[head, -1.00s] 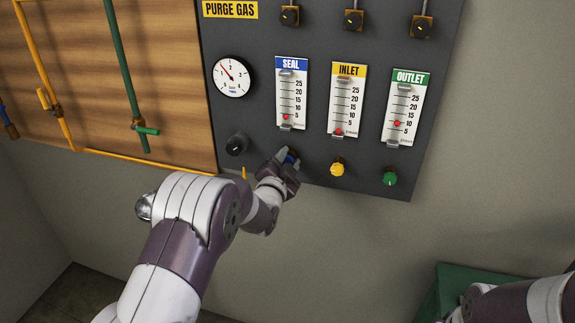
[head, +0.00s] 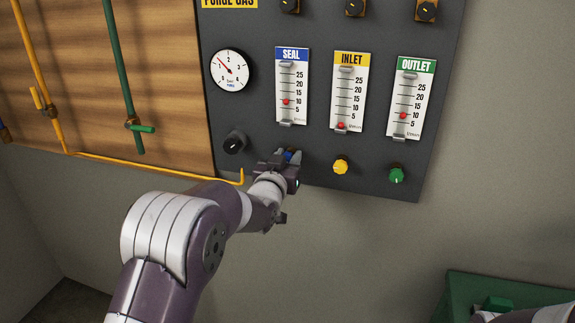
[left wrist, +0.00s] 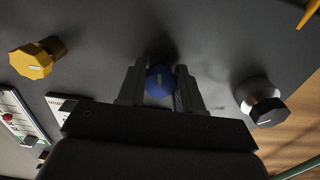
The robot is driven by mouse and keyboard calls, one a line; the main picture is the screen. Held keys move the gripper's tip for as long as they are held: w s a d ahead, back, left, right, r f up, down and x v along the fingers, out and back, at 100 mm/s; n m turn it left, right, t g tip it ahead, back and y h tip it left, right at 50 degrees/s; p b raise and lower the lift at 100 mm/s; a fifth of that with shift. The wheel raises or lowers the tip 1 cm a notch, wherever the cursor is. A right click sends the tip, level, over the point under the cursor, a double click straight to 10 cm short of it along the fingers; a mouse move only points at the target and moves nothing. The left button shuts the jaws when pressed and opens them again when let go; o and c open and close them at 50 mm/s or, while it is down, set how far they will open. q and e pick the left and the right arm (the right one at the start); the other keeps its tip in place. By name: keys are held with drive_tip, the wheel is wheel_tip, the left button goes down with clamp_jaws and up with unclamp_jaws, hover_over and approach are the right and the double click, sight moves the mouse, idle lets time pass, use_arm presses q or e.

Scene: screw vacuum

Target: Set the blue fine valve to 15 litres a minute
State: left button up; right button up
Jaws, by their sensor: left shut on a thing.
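The blue fine valve knob (head: 290,155) is under the SEAL flow tube (head: 291,88) on the dark panel. My left gripper (head: 286,158) is shut on it, partly hiding it in the head view. The red float (head: 286,101) in the SEAL tube stands at about the 10 mark. My right gripper is not in view.
The yellow knob (head: 341,166) and green knob (head: 397,174) are to the right, the black knob (head: 235,143) to the left under a round gauge (head: 230,69). A yellow pipe (head: 150,168) runs beside the panel. A green box (head: 460,285) is at lower right.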

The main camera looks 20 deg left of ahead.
use_arm(q)
drive_tip(key=shift+f+n, duration=0.1)
drive_tip(key=shift+n, duration=0.3)
idle(0.3)
drive_tip(key=o, duration=1)
drive_tip(key=shift+s+b, duration=0.1)
drive_tip(key=shift+b, duration=0.2)
drive_tip(key=s+b, duration=0.1)
drive_tip(key=s, duration=0.5)
drive_tip(key=s+b, duration=0.1)
drive_tip(key=s, duration=0.5)
drive_tip(key=shift+s+a, duration=0.2)
drive_tip(key=shift+s, duration=0.05)
